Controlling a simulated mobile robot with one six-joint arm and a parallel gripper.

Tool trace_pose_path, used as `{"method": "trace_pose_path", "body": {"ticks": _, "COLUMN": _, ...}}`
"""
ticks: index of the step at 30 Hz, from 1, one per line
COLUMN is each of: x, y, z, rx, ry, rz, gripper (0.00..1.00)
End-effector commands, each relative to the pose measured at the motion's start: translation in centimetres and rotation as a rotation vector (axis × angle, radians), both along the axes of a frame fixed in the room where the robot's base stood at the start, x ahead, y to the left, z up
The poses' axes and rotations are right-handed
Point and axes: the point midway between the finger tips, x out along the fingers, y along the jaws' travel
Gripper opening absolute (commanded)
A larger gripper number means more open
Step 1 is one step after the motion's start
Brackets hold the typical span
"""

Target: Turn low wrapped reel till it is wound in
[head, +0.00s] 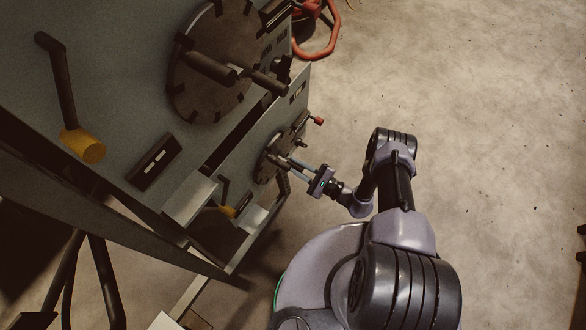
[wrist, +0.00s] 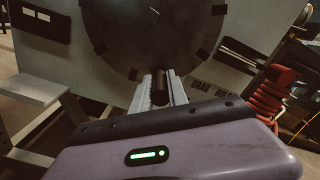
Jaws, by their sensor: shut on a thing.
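The low reel (head: 267,162) is a dark round disc with blocks around its rim, on the lower grey panel of the machine. It fills the upper middle of the wrist view (wrist: 145,35). My gripper (head: 290,163) reaches it from the right. In the wrist view my gripper (wrist: 160,83) is shut on a short dark handle (wrist: 160,94) that sticks out from the lower part of the disc. The fingers stand on either side of the handle. My gripper hides part of the reel's lower edge.
A larger dark disc with handles (head: 207,90) sits higher on the machine. A crank with a yellow end (head: 82,146) is at the left. A red hose (head: 318,48) lies behind, and red coils (wrist: 268,98) show at right. Open concrete floor (head: 470,100) lies to the right.

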Motion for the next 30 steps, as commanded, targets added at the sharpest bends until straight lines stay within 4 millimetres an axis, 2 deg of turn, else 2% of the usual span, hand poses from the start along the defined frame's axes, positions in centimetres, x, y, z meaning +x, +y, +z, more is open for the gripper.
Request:
{"method": "trace_pose_path", "body": {"ticks": 4, "x": 0.77, "y": -0.54, "z": 0.65, "rx": -0.051, "ry": -0.071, "rz": -0.003, "gripper": 0.0}}
{"method": "trace_pose_path", "body": {"ticks": 29, "x": 1.43, "y": -1.0, "z": 1.33, "rx": -0.046, "ry": -0.066, "rz": -0.003, "gripper": 0.0}}
{"method": "trace_pose_path", "body": {"ticks": 30, "x": 1.43, "y": -1.0, "z": 1.33, "rx": -0.045, "ry": -0.066, "rz": -0.002, "gripper": 0.22}}
